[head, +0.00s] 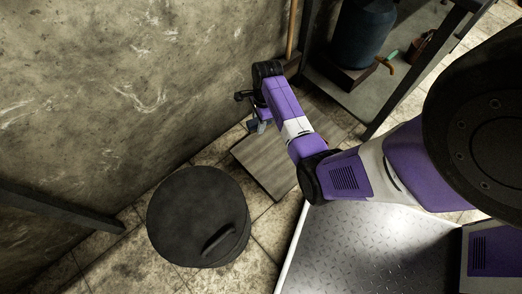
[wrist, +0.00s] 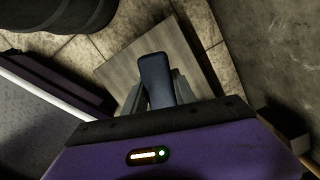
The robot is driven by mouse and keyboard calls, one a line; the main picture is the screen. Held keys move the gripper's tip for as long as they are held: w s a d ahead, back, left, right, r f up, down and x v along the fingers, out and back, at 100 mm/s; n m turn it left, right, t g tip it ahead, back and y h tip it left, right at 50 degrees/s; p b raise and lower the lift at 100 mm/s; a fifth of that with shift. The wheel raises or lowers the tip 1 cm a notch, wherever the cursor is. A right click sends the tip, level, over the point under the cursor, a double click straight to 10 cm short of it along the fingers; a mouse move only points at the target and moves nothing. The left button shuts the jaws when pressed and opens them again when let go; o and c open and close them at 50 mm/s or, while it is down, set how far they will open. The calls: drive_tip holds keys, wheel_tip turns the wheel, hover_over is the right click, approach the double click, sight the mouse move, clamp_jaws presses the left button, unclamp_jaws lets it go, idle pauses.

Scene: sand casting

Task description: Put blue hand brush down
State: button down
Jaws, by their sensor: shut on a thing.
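The blue hand brush (wrist: 155,80) shows in the wrist view as a dark blue, rounded bar between the grey fingers. My gripper (wrist: 160,92) is shut on it. In the head view my gripper (head: 257,126) is at the end of the arm, close to the wall, and a small bluish part of the brush shows there. Below the brush is a flat grey-brown wooden board (head: 273,166), which also shows in the wrist view (wrist: 120,68). I cannot tell whether the brush touches the board. Its bristles are hidden.
A round black lidded bin (head: 190,205) stands left of the board on the tiled floor. A stained wall (head: 130,70) runs behind. A shelf (head: 395,95) with a dark blue container (head: 363,35) stands at the upper right. A wooden pole (head: 292,30) leans near the wall.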

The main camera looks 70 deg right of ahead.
sight(260, 151)
drive_tip(key=shift+s+d+f+m, duration=0.2)
drive_tip(key=shift+d+f+m, duration=0.1)
drive_tip(key=shift+f, duration=0.15)
wheel_tip(260, 151, down, 20)
drive_tip(key=b, duration=1.1)
drive_tip(key=shift+r, duration=0.2)
drive_tip(key=shift+f, duration=0.1)
drive_tip(key=c, duration=1)
unclamp_jaws()
